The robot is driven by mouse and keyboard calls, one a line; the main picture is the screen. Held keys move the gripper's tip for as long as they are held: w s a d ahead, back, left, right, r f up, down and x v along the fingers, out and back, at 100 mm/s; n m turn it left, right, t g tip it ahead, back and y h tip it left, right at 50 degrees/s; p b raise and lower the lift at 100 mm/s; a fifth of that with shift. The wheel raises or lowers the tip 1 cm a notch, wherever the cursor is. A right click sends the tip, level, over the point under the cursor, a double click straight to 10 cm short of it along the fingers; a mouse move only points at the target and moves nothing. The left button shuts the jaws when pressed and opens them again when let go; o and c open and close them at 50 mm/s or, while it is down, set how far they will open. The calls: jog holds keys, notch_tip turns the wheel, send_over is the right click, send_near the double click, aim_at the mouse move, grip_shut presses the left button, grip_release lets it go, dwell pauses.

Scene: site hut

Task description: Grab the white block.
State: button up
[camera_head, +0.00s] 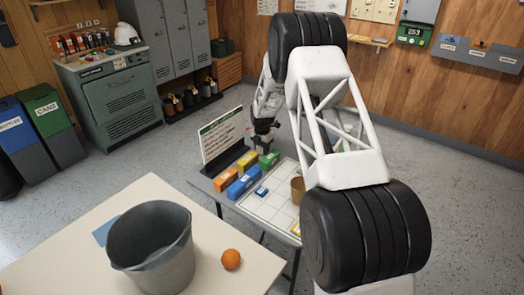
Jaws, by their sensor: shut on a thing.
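My gripper (263,142) is small and dark in this view, low over the far end of the grey table (205,184), near the sign and the coloured blocks. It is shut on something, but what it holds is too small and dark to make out. I cannot pick out a white block; it may be in the jaws or behind my arm, which covers the table's right side.
A small blue block (262,191) and tan cup (297,187) are there. A bucket (155,250) and orange ball (231,259) occupy the nearer table.

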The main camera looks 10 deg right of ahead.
notch_tip(320, 180, up, 9)
jog(key=shift+f, duration=0.1)
dwell(0.4)
